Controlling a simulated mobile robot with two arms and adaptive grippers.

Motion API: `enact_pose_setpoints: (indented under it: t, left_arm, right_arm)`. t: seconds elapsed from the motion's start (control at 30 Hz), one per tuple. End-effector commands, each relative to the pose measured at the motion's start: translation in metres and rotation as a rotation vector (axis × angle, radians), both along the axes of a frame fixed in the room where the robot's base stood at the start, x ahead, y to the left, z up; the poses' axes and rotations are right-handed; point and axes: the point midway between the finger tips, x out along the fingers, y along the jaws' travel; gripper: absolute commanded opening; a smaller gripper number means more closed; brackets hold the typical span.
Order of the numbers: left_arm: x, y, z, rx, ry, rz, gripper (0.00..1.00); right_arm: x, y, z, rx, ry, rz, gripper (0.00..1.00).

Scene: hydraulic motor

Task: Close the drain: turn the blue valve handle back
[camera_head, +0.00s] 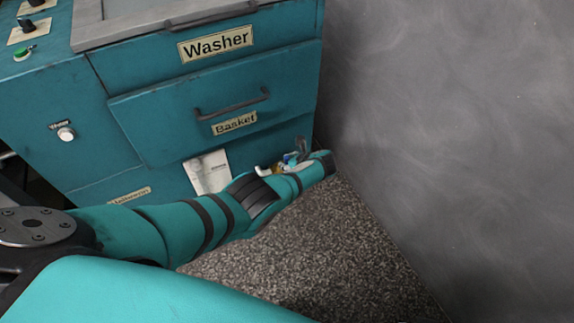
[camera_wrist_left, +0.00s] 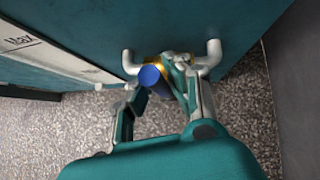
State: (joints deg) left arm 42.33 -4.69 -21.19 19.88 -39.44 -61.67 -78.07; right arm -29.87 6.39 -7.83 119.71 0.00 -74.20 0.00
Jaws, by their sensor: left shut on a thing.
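The blue valve handle (camera_wrist_left: 149,75) shows in the left wrist view as a short blue end beside a brass valve body (camera_wrist_left: 172,60). The valve sits on a pale grey pipe (camera_wrist_left: 213,60) low on the teal machine. My left gripper (camera_wrist_left: 160,88) is shut on the blue handle, with a finger on either side of it. Its fingers hide part of the handle. In the head view the handle (camera_head: 290,157) is small and partly hidden by my left arm and gripper (camera_head: 297,155). My right gripper is not in view.
The teal washer (camera_head: 140,85) has a Basket drawer (camera_head: 185,110) with a dark handle above the valve. A grey wall (camera_head: 450,120) stands close on the right. Speckled floor (camera_head: 310,255) lies clear below.

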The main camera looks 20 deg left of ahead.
Motion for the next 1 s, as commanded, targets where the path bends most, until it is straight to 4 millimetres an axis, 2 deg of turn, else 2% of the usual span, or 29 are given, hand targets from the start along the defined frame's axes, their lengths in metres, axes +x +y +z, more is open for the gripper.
enact_pose_setpoints:
  t: [0.03, 0.37, 0.4, 0.6, 1.0]
  left_arm:
    - [-0.0054, 0.0012, -0.0045, 0.004, 0.018, 0.004, 0.0]
    - [-0.0056, 0.0012, -0.0045, 0.005, 0.019, 0.004, 0.0]
    - [-0.0056, 0.0012, -0.0045, 0.005, 0.018, 0.004, 0.15]
    - [-0.0034, 0.0008, -0.0028, 0.004, 0.012, 0.003, 0.39]
    - [-0.0018, -0.0031, 0.0019, 0.003, 0.004, 0.001, 0.39]
  right_arm:
    - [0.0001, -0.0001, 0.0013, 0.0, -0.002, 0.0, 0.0]
    - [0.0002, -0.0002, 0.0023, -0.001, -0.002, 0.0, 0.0]
    - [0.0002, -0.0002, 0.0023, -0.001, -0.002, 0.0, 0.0]
    - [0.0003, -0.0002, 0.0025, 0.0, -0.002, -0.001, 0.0]
    - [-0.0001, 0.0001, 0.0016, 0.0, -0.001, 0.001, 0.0]
